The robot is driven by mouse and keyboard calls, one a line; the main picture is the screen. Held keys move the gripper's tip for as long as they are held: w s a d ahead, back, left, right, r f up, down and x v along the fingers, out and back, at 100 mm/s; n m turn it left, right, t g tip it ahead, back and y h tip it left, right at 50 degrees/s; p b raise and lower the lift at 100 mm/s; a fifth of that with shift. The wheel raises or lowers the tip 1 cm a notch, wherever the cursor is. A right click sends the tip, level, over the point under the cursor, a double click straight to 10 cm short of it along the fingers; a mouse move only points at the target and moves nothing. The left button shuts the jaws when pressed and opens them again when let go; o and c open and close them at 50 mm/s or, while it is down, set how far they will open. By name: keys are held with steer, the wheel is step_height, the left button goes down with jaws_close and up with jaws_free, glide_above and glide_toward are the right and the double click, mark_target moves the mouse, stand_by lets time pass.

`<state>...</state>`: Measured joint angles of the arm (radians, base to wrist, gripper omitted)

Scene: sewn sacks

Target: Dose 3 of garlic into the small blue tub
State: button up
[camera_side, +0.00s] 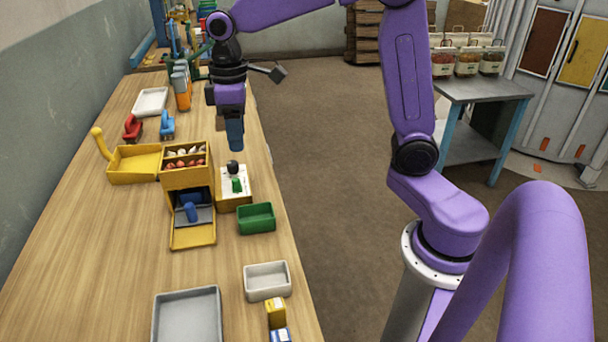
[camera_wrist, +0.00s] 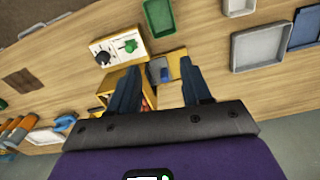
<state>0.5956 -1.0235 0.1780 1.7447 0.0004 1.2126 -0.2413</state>
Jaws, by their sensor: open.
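My gripper (camera_side: 235,138) hangs with its blue fingers pointing down, above the right part of the table near the dispenser. In the wrist view its two fingers (camera_wrist: 159,72) are spread apart with nothing gripped between them. A yellow dispenser (camera_side: 188,176) has a divided top holding white pieces (camera_side: 190,150), perhaps the garlic, and red pieces (camera_side: 190,162). A blue part (camera_side: 191,212) sits in its open lower front. Beside it is a control box (camera_side: 235,186) with a black knob (camera_side: 233,168) and a green knob (camera_side: 237,185). A blue tub (camera_wrist: 303,28) shows partly at the wrist view's right edge.
A green tray (camera_side: 257,218), a white tray (camera_side: 267,281) and a grey tray (camera_side: 188,316) stand nearer the camera. A yellow tray with a handle (camera_side: 133,165) stands left of the dispenser. Red (camera_side: 132,128) and blue (camera_side: 167,125) items stand behind. The table's left front is clear.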

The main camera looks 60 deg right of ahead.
steer(key=s+a+f+n, duration=0.2)
steer(key=s+f+n, duration=0.1)
steer(key=s, duration=1.3)
steer(key=shift+s+f, duration=0.15)
steer(key=shift+s, duration=0.15)
step_height(320, 180, up, 4)
steer(key=m, duration=0.4)
glide_above(236, 179)
step_height(236, 179, down, 17)
steer(key=shift+r, duration=0.15)
